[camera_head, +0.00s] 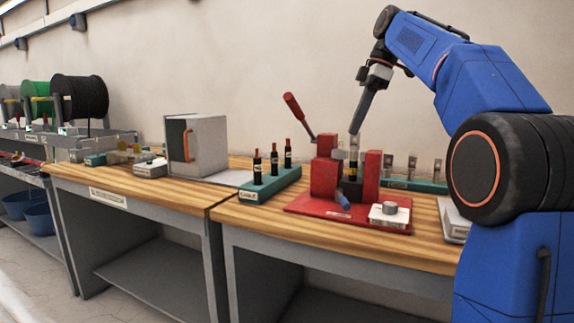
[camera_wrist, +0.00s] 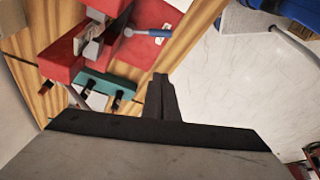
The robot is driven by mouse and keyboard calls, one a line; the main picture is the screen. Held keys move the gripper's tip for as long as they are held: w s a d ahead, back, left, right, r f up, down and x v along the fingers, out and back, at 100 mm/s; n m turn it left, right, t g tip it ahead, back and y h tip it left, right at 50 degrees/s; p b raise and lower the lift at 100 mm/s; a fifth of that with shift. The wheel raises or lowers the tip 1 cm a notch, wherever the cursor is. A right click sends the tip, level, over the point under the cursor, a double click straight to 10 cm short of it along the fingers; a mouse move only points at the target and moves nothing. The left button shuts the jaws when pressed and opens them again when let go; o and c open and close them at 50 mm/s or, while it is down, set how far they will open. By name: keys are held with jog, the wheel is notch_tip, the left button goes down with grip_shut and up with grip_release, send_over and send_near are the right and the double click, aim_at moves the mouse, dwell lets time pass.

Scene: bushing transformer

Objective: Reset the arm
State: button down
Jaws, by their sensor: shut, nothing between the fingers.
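My blue arm reaches in from the right in the head view. My gripper (camera_head: 356,128) points down in front of the wall, above and close to the red press fixture (camera_head: 324,178) on the wooden table (camera_head: 255,220). In the wrist view my gripper (camera_wrist: 160,78) is shut, with its fingers together and nothing between them. The red fixture also shows at the upper left of the wrist view (camera_wrist: 60,58). A small blue-handled tool (camera_head: 342,199) lies at the fixture's front and also shows in the wrist view (camera_wrist: 150,32).
A red lever (camera_head: 298,112) sticks up at the fixture's left. A green block (camera_head: 262,189) holds black bottle-shaped parts upright. Another green rack (camera_head: 415,185) stands behind the fixture. A grey box (camera_head: 205,145) and cable spools (camera_head: 80,97) are at left. The wall stands close behind.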

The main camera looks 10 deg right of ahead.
jog(key=s+a+f+m+t+h, duration=0.1)
jog(key=s+f+m, duration=0.4)
jog(key=s+f, duration=0.5)
jog(key=s+a+f+m+t+h, duration=0.1)
jog(key=s+f+m, duration=0.4)
jog(key=s+f, duration=0.6)
jog(key=s+a+f+m+t+h, duration=0.1)
jog(key=s+f+m, duration=0.3)
jog(key=s+f, duration=0.7)
notch_tip(320, 180, down, 9)
jog(key=shift+a+f+m+t+h, duration=0.1)
jog(key=shift+a+m+t+h, duration=0.1)
jog(key=shift+m+t+h, duration=0.15)
jog(key=shift+s, duration=0.1)
